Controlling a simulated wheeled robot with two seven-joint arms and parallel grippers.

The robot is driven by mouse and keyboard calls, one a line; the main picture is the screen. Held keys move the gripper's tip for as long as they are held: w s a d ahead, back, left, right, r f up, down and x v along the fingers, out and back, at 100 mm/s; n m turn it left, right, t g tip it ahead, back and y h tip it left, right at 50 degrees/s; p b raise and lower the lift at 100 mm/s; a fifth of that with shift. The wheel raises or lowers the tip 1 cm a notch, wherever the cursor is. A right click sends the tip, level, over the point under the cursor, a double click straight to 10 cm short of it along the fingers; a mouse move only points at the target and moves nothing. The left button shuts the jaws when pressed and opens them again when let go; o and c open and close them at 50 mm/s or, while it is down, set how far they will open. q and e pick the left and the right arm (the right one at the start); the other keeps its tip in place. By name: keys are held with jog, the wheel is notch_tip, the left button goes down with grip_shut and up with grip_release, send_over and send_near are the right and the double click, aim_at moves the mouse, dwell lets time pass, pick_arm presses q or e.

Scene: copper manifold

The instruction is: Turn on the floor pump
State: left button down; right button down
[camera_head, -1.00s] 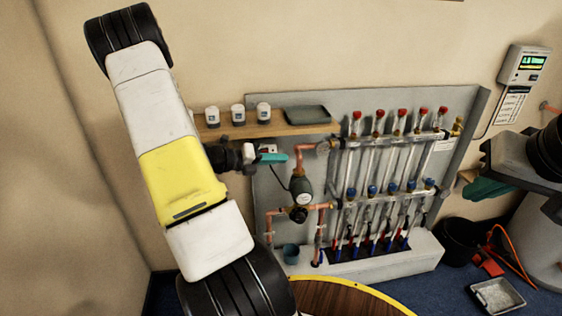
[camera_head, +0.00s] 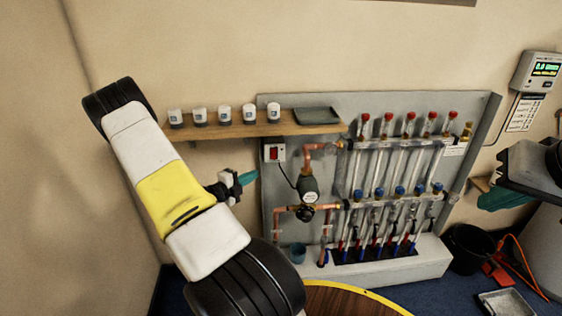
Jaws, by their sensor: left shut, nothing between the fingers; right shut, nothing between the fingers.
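The floor pump (camera_head: 309,190), a dark body with a pale round face, sits in copper pipework at the left of the grey manifold panel. A white switch box (camera_head: 282,153) with a red rocker (camera_head: 274,153) is above and left of it, and a dark cable runs from there to the pump. I cannot tell which way the rocker is set. My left gripper (camera_head: 247,177), with teal fingers, is shut and empty, left of and below the switch box, apart from it in the picture. My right gripper (camera_head: 502,199) is shut and empty at the right, partly hidden by its arm.
A wooden shelf (camera_head: 240,131) above the switch holds several small white-capped pots and a grey tray (camera_head: 317,115). Several red-topped flow tubes (camera_head: 400,160) fill the panel's right. A round wooden table (camera_head: 345,302) is in front. A black bucket (camera_head: 468,248) stands at right.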

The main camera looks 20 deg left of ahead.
pick_arm(q)
send_near(275, 159)
jog(key=w+d, duration=0.2)
jog(key=d, duration=0.1)
jog(key=w, duration=0.1)
jog(key=w+a, duration=0.1)
jog(key=shift+w+f, duration=0.2)
jog(key=shift+w, duration=0.2)
jog(key=shift+w+a, duration=0.3)
jog(key=shift+w, duration=0.1)
jog(key=shift+f, duration=0.1)
